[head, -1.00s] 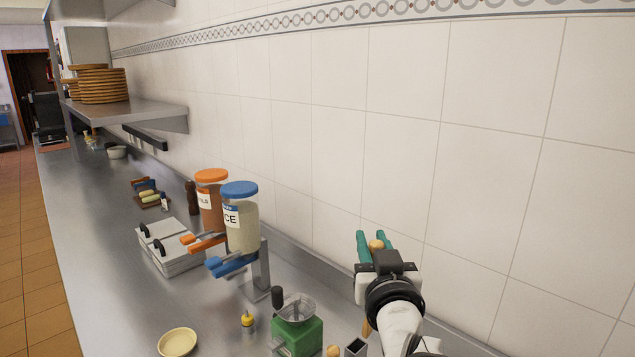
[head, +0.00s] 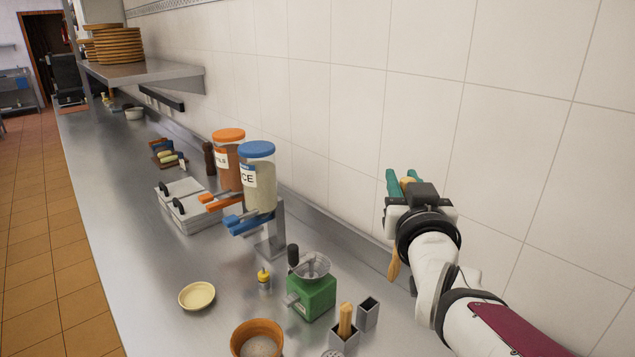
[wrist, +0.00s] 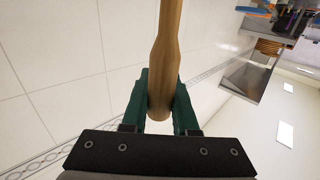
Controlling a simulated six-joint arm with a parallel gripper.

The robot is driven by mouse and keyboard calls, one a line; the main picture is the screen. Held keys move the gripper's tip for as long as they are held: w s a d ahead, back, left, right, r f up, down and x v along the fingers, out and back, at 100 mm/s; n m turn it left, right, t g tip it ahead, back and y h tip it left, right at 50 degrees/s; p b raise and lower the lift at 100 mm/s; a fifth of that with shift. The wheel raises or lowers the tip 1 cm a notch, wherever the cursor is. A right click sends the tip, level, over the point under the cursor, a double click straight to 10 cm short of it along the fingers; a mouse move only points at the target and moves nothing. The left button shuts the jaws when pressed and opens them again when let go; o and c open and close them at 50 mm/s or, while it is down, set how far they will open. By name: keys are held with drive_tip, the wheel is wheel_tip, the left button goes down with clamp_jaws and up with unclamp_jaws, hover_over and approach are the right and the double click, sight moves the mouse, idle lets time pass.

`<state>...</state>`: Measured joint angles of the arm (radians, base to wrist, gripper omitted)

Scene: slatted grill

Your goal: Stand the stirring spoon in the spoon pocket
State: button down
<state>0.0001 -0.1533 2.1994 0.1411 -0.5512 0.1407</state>
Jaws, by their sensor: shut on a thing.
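The wooden stirring spoon (head: 393,268) is held in my gripper (head: 401,178), above the counter near the tiled wall. Its lower part hangs below the gripper and its other end shows between the green fingers. In the wrist view the wooden handle (wrist: 160,75) runs between the two green fingers (wrist: 160,102), which are closed on it. Two small grey square pockets stand on the counter, below and left of the gripper. The right pocket (head: 368,315) looks empty; the left pocket (head: 344,343) has a pale wooden piece (head: 346,318) upright in it. Which is the spoon pocket is not clear.
Two dispensers (head: 259,187) stand behind. The counter's front left is clear.

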drive_tip(key=shift+r, duration=0.7)
drive_tip(key=w+f+m+h, duration=0.1)
drive_tip(key=w+f, duration=0.7)
drive_tip(key=f, duration=0.3)
drive_tip(key=w+f+m+h, duration=0.1)
drive_tip(key=w+f+h, duration=0.1)
drive_tip(key=w+f, duration=0.75)
drive_tip(key=f, duration=0.4)
drive_tip(key=s+f, duration=0.1)
drive_tip(key=f, duration=0.7)
drive_tip(key=shift+s+a, duration=0.15)
drive_tip(key=shift+s, duration=0.25)
drive_tip(key=shift+f, duration=0.15)
drive_tip(key=c, duration=0.7)
unclamp_jaws()
